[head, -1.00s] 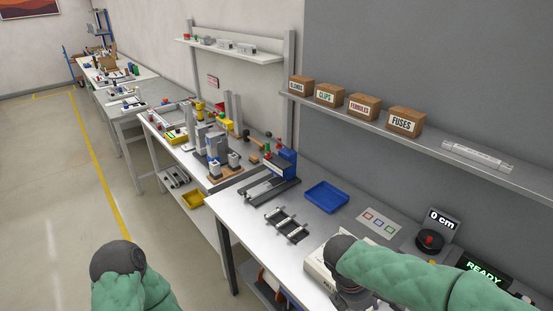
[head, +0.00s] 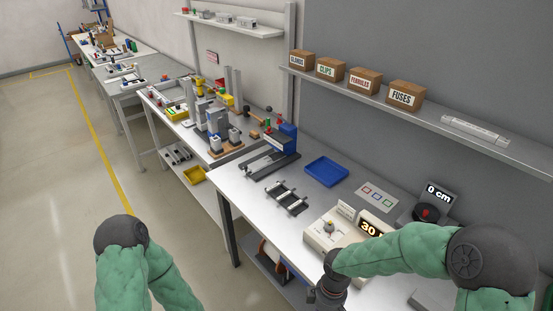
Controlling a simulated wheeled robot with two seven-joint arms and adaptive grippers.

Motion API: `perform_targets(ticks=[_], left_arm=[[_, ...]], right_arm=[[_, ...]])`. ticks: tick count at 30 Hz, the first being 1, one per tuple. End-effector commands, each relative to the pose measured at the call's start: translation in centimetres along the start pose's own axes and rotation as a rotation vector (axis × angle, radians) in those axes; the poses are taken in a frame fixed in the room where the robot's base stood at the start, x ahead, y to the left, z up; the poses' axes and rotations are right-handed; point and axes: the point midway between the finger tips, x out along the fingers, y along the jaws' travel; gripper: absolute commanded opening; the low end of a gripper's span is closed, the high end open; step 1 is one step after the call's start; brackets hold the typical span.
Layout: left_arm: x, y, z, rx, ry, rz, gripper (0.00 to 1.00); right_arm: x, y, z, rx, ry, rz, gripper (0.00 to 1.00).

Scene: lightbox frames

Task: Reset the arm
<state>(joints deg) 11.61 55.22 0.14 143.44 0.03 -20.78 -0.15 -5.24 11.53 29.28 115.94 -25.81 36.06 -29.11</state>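My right arm, in a green sleeve, comes in from the lower right of the head view and bends down over the front edge of the near white workbench (head: 240,195). Its dark wrist and the top of my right gripper (head: 328,294) show at the bottom; the fingertips are not clear. My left arm shows only as a green sleeve and dark joint at the lower left, over the floor; its gripper is out of view. A cream box with a knob (head: 322,236) stands on the bench just behind my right wrist, beside a display reading 30 (head: 373,228).
A "0 cm" display (head: 438,193) is at the back right. A shelf above holds labelled boxes (head: 403,94). Floor at left is clear.

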Motion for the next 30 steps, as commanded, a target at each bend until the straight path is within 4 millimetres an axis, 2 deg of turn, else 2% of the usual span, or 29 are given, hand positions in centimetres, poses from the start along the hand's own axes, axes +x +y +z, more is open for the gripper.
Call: perform_targets(ticks=[1, 6, 11, 18, 24, 30], left_arm=[[0.0, 0.0, 0.0, 0.000, 0.000, 0.000, 0.40], [0.1, 0.0, 0.0, 0.000, 0.000, 0.000, 0.40], [0.1, 0.0, 0.0, 0.000, 0.000, 0.000, 0.40], [0.1, -0.1, 0.0, 0.000, 0.000, 0.000, 0.40], [0.2, -0.1, 0.0, 0.000, 0.000, 0.000, 0.40], [0.2, -0.1, 0.0, 0.000, 0.000, 0.000, 0.40]], right_arm=[[1.7, -0.6, -0.2, 0.063, 0.027, -0.033, 0.41], [6.3, -2.1, -1.4, 0.314, 0.128, -0.113, 0.41], [10.2, -3.2, -1.8, 0.572, 0.201, -0.167, 0.41], [15.1, -4.5, -0.9, 0.958, 0.262, -0.202, 0.41], [17.2, -4.9, 0.2, 1.152, 0.281, -0.194, 0.41], [17.7, -5.0, 0.5, 1.195, 0.285, -0.189, 0.41]])
